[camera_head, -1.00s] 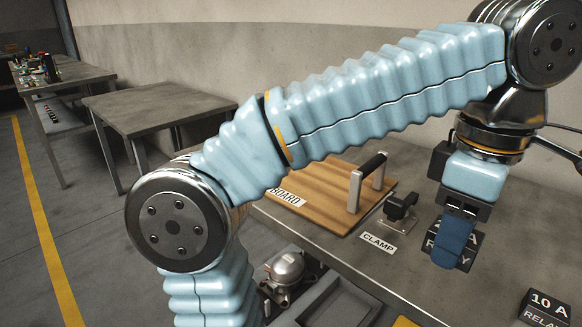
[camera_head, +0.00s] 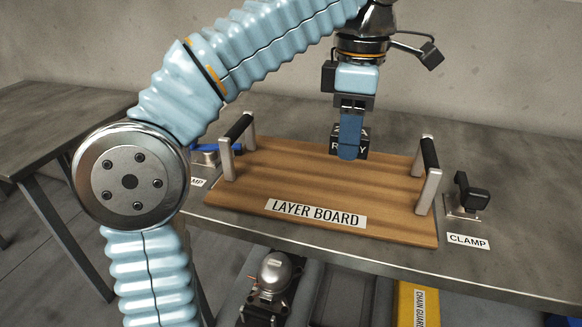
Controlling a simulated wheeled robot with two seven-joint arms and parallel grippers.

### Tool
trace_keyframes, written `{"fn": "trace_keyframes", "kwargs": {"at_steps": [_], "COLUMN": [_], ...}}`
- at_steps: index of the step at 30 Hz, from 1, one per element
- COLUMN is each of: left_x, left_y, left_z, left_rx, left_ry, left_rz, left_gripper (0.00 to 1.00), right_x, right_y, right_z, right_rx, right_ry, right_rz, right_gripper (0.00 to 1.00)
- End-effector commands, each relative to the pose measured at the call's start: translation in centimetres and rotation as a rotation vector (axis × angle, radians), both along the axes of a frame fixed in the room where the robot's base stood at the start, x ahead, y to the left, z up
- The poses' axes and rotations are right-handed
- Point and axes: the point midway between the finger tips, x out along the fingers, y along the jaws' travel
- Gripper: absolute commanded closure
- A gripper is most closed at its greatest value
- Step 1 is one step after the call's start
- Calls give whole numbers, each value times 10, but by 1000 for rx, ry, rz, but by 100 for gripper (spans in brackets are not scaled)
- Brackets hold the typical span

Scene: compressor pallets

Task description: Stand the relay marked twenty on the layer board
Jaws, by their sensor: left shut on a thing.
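My left gripper (camera_head: 350,150) is shut on a small black relay (camera_head: 365,143), over the back right part of the wooden layer board (camera_head: 290,180). The blue finger covers the middle of the relay's white lettering, so its number cannot be read in full. The relay looks upright; I cannot tell whether its underside touches the board. The board lies flat on the grey table, with an upright handle at each side and a LAYER BOARD label at its front. My right gripper is not in view.
A black clamp (camera_head: 469,193) stands right of the board and a blue-handled clamp (camera_head: 207,154) at its left, partly behind my arm. A metal compressor (camera_head: 276,273) sits below the table front. Most of the board is bare. Another table (camera_head: 50,115) stands at left.

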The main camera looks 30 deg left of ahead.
Motion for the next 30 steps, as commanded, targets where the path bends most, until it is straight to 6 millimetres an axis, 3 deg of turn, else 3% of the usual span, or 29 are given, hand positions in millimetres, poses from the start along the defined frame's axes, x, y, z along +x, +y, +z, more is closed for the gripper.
{"fn": "trace_keyframes", "kwargs": {"at_steps": [11,15,25,30], "left_x": [41,50,61,60], "left_y": [84,103,126,124], "left_z": [-42,-73,-103,-127], "left_rx": [-1,0,0,0], "left_ry": [2,2,2,1], "left_rz": [9,5,5,3], "left_gripper": [89,89,89,89], "right_x": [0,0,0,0], "right_y": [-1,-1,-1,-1], "right_z": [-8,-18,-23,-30], "right_rx": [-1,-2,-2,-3], "right_ry": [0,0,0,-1], "right_rz": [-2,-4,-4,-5], "right_gripper": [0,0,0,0]}}
